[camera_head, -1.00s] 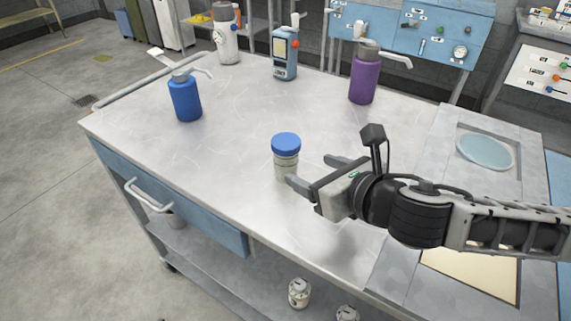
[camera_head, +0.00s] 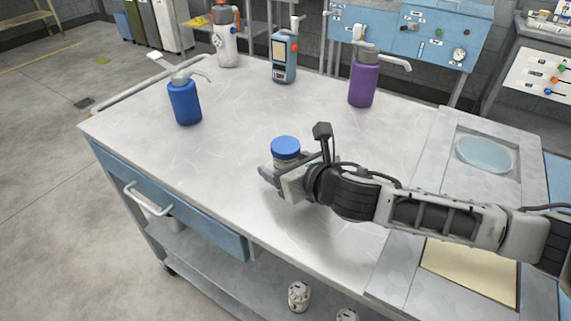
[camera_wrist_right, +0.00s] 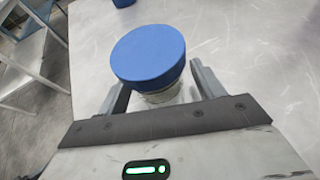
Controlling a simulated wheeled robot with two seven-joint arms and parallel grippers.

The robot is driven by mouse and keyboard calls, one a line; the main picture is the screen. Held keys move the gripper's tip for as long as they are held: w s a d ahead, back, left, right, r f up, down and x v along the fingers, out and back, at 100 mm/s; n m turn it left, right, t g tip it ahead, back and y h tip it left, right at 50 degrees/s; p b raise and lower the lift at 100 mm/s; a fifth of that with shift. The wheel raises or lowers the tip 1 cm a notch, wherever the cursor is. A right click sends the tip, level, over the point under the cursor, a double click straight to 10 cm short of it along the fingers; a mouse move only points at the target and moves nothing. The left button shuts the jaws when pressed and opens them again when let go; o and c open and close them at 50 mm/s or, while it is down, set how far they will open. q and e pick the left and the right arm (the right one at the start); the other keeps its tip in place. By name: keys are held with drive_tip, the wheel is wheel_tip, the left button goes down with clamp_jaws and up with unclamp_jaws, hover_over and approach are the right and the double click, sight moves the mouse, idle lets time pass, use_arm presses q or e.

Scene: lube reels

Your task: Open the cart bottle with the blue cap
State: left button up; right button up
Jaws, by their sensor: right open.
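The bottle with the blue cap (camera_head: 286,148) stands upright on the metal cart top, with its cap on. My right gripper (camera_head: 275,172) is at the bottle, below cap height, and hides most of its body in the head view. In the right wrist view the blue cap (camera_wrist_right: 148,56) sits above and between the two fingers of my open right gripper (camera_wrist_right: 160,88), with a bit of the pale body below it. Whether the fingers touch the bottle cannot be told. My left gripper is not in view.
A blue pump bottle (camera_head: 185,102) stands at the cart's left.

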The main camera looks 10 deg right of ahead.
drive_tip(key=c, duration=1.1)
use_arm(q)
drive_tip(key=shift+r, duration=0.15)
use_arm(e)
drive_tip(key=shift+r, duration=0.15)
